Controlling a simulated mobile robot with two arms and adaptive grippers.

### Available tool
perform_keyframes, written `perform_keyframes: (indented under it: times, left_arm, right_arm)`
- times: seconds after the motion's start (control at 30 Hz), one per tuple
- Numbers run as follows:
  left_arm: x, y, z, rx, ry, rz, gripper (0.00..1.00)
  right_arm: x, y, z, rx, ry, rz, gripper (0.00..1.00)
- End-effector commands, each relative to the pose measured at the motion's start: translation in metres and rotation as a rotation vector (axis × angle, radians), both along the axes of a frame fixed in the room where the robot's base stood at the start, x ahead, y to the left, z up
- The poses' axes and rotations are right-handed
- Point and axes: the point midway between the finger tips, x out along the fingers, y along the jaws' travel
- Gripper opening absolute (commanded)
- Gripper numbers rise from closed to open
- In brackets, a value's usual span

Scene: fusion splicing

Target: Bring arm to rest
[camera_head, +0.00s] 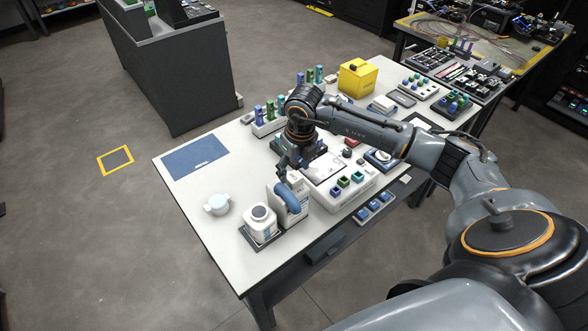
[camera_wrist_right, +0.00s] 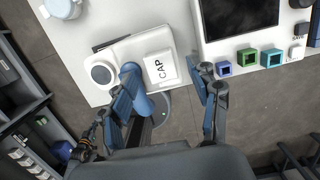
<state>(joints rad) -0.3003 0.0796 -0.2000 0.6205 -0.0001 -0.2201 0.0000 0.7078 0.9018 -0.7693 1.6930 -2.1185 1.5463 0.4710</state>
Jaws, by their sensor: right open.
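My right arm comes in from the right in the head view and reaches over the white table (camera_head: 225,238). Its gripper (camera_head: 287,172) hangs above the table, beside the white device with the blue curved part (camera_head: 288,197). In the right wrist view the gripper (camera_wrist_right: 165,92) has its two fingers spread apart, with nothing held between them. The blue part (camera_wrist_right: 137,92) and a white block marked CAP (camera_wrist_right: 160,67) lie below, in the gap between the fingers. My left gripper is in neither view.
A white bottle (camera_head: 260,222) and a small round pot (camera_head: 217,204) stand near the table's left end. A blue mat (camera_head: 195,158) lies behind them. A white device with a screen and coloured squares (camera_head: 343,192) is close on the right. A yellow box (camera_head: 357,79) stands farther back.

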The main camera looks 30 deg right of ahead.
Motion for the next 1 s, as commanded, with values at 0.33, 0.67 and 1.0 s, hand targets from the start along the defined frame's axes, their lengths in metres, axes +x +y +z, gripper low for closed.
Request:
perform_keyframes:
  times: [0.33,0.67,1.0]
  left_arm:
    - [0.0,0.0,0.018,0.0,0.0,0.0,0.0]
    - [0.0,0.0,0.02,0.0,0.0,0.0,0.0]
    - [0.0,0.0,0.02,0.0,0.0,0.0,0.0]
  right_arm:
    - [0.0,0.0,0.031,-0.001,-0.002,0.0,0.61]
    - [0.0,0.0,0.036,-0.001,0.0,0.0,0.61]
    - [0.0,0.003,0.035,0.01,-0.003,0.004,0.61]
